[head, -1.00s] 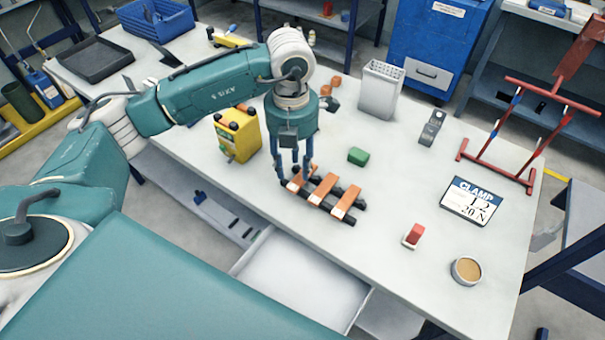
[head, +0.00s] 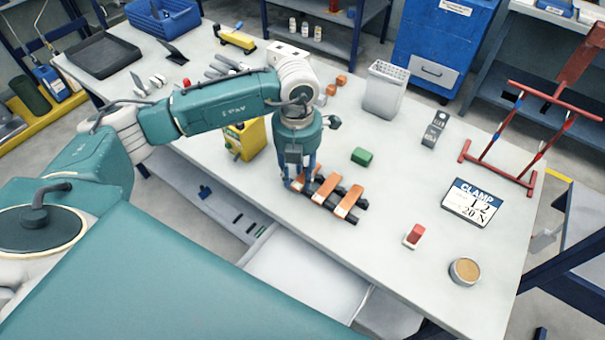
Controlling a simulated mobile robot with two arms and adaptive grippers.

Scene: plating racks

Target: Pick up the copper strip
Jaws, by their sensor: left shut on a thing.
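Several copper-coloured strips lie across a dark rack on the bench. The middle strip (head: 325,188) and the right strip (head: 349,201) rest side by side on the rack's dark bars (head: 328,204). My left gripper (head: 300,184) points down at the rack's left end and is shut on the leftmost copper strip (head: 298,184). The fingers partly hide that strip, and I cannot tell whether it is clear of the rack. My right gripper is not in view.
A green block (head: 362,156) lies behind the rack, and a yellow box (head: 248,139) stands behind my left gripper. An open drawer (head: 305,277) is in front.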

